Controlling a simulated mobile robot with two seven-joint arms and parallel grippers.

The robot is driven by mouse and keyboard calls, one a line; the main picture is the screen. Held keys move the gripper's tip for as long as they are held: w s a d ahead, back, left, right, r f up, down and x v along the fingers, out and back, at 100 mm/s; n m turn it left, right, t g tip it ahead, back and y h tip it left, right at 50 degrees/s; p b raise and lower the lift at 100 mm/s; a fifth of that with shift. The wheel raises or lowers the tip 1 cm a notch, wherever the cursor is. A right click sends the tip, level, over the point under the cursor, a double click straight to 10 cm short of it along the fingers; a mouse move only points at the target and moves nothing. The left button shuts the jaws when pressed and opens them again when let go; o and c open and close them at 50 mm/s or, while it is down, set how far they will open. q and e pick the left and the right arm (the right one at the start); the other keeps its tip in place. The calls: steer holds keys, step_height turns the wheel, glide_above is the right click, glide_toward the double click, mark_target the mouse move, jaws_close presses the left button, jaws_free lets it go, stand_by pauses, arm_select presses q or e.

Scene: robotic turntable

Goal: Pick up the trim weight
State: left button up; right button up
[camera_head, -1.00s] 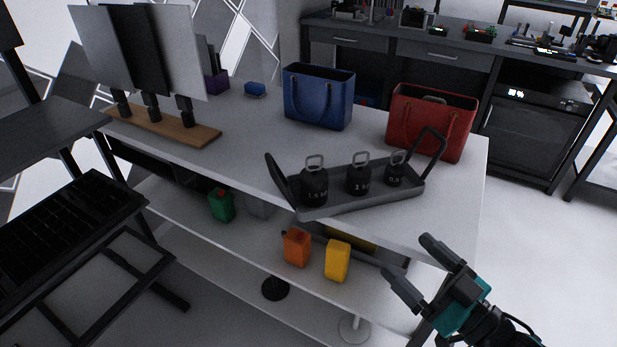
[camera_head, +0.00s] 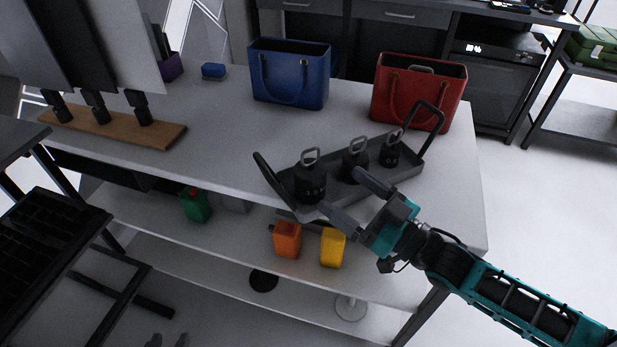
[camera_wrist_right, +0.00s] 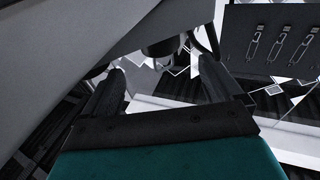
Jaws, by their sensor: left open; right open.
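Three black weights with grey loop handles stand upright in a grey tray (camera_head: 400,174) on the white table in the head view: a large one (camera_head: 309,184), a middle one (camera_head: 354,160) and a small one (camera_head: 391,151). No label reads "trim weight". My right gripper (camera_head: 350,199) is open and empty, near the tray's front edge beside the large and middle weights. In the right wrist view its fingers (camera_wrist_right: 163,90) are spread, with a dark rounded object beyond them that I cannot identify. My left gripper (camera_head: 167,341) barely shows at the bottom edge, open.
A blue bag (camera_head: 290,76) and a red bag (camera_head: 417,92) stand behind the tray. Panels on a wooden base (camera_head: 125,133) stand at left. Green (camera_head: 195,205), orange (camera_head: 287,240) and yellow (camera_head: 333,248) canisters sit on the lower shelf.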

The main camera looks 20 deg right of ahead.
mark_target(314, 167)
steer(key=x, duration=0.9)
steer(key=shift+s+a+f, duration=0.1)
steer(key=shift+f, duration=0.05)
jaws_close()
stand_by(0.7)
steer(key=shift+r, duration=0.35)
